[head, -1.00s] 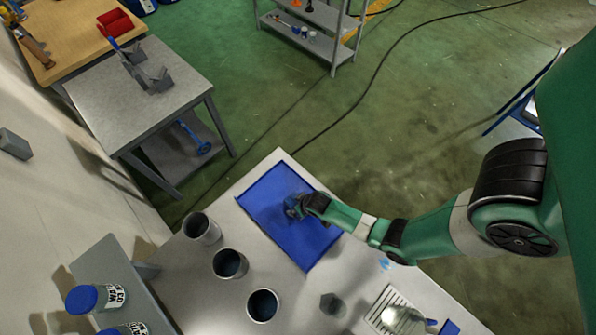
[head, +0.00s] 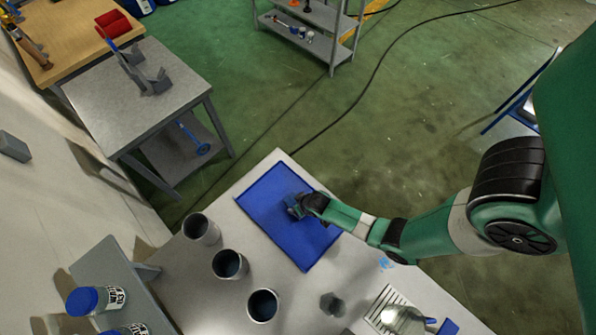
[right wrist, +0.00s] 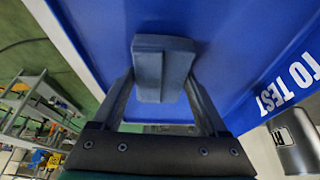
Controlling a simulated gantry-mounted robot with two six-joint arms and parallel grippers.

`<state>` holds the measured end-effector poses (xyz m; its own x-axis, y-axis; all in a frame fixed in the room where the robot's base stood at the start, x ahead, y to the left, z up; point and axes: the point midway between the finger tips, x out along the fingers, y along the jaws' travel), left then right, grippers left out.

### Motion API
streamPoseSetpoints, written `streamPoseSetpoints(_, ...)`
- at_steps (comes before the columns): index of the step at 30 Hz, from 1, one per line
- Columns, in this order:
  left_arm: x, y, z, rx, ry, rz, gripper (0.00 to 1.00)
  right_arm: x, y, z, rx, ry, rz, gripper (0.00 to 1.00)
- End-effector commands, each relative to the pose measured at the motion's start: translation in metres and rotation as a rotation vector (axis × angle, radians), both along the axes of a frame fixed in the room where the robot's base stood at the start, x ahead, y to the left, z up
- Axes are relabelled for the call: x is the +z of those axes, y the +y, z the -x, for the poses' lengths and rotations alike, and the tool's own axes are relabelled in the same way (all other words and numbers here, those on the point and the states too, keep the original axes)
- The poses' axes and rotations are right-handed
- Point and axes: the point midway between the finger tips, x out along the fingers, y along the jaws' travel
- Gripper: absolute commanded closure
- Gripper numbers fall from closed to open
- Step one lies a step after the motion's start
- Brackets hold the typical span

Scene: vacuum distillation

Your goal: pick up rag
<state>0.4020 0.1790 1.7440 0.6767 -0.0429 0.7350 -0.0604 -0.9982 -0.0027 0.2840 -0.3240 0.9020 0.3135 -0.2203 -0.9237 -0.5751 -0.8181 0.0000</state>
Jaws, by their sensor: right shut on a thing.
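The rag (right wrist: 163,66) is a blue-grey folded block between the two fingers of my right gripper (right wrist: 163,88) in the right wrist view. My right gripper (head: 299,207) is shut on it over the middle of a blue tray (head: 262,200). In the head view the rag (head: 291,205) shows as a small dark blue patch at the fingertips, partly hidden by the gripper. I cannot tell whether it touches the tray. My left gripper is not in view.
The tray lies on a light bench (head: 190,270). Several metal cups, one of them the middle cup (head: 229,264), stand left of and in front of the tray. A slotted white rack (head: 392,308) is at the front right. White lettering marks the tray's side in the right wrist view.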

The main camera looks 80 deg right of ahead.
Motion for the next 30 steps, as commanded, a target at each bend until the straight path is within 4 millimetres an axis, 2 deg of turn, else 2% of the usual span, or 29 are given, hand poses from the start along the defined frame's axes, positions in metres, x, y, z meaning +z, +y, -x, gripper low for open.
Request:
streamPoseSetpoints(5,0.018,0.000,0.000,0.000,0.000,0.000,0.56,0.030,0.000,0.000,0.000,-0.003,0.001,0.78)
streamPoseSetpoints(6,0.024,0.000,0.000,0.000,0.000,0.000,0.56,0.041,0.000,0.000,0.000,-0.003,0.001,0.78)
streamPoseSetpoints(13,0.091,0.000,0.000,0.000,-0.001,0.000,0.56,0.111,-0.017,0.053,-0.010,0.000,-0.001,0.78)
streamPoseSetpoints(14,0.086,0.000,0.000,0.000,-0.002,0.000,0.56,0.106,-0.021,0.064,-0.016,0.003,-0.003,0.78)
streamPoseSetpoints(15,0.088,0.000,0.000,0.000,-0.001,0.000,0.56,0.110,-0.025,0.077,-0.017,0.002,-0.003,0.78)
streamPoseSetpoints(21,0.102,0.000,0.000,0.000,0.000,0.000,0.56,0.127,-0.038,0.116,-0.012,-0.001,-0.001,0.78)
streamPoseSetpoints(25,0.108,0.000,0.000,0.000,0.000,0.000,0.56,0.131,-0.043,0.128,-0.008,0.000,-0.002,0.78)
streamPoseSetpoints(30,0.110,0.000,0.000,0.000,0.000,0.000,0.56,0.132,-0.044,0.133,-0.002,0.000,-0.001,0.78)
